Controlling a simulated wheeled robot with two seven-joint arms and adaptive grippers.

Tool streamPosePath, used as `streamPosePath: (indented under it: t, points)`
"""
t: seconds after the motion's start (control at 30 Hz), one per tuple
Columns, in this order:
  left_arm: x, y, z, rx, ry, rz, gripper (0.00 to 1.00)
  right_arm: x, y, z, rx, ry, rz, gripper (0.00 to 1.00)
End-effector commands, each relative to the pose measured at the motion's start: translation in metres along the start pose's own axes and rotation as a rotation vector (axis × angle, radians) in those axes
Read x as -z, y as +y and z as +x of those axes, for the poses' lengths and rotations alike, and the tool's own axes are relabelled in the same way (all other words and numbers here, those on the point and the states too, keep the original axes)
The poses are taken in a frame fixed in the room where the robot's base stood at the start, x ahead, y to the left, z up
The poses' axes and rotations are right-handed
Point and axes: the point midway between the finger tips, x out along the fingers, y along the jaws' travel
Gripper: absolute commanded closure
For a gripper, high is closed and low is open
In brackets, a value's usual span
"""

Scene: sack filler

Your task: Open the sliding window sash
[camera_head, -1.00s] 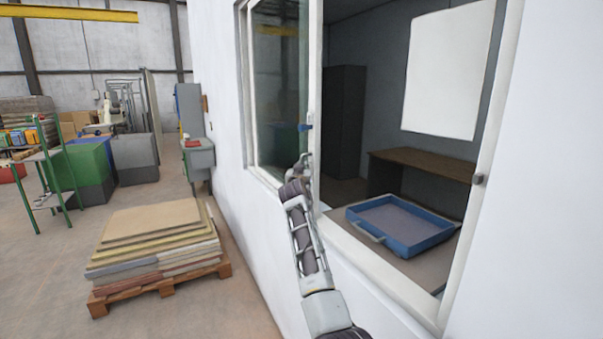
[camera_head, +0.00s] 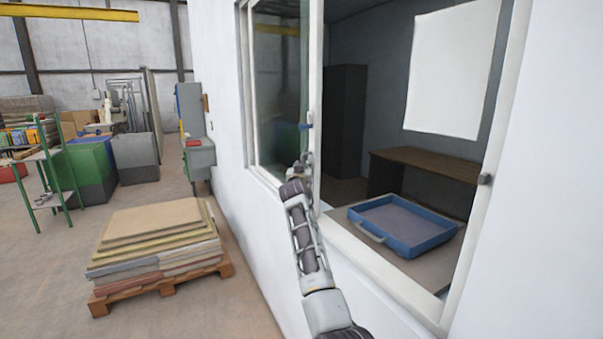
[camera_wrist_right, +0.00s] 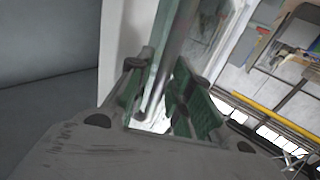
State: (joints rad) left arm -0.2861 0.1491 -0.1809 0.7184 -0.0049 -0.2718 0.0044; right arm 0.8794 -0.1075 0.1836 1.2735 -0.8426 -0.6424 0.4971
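The window sash (camera_head: 315,60) is a white-framed glass pane on the left side of the window opening; the right side is open. My right gripper (camera_head: 303,166) is at that stile, just below the blue piece. In the right wrist view its green fingers (camera_wrist_right: 160,95) stand on either side of a greyish upright bar (camera_wrist_right: 178,40). I cannot tell whether they press on it. My left gripper is not in view.
A blue tray (camera_head: 400,225) lies on a surface inside the opening, beyond the sill.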

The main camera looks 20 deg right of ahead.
Motion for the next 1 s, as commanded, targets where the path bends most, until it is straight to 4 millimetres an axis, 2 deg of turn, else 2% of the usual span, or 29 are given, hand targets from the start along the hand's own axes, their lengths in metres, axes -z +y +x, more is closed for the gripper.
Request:
streamPosePath:
  t: [0.37,1.0]
  points:
    - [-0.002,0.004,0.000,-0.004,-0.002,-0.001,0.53,-0.001,-0.001,-0.013,0.000,0.000,0.001,0.79]
    - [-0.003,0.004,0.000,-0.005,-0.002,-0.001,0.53,-0.001,-0.001,-0.068,0.001,0.000,0.000,0.79]
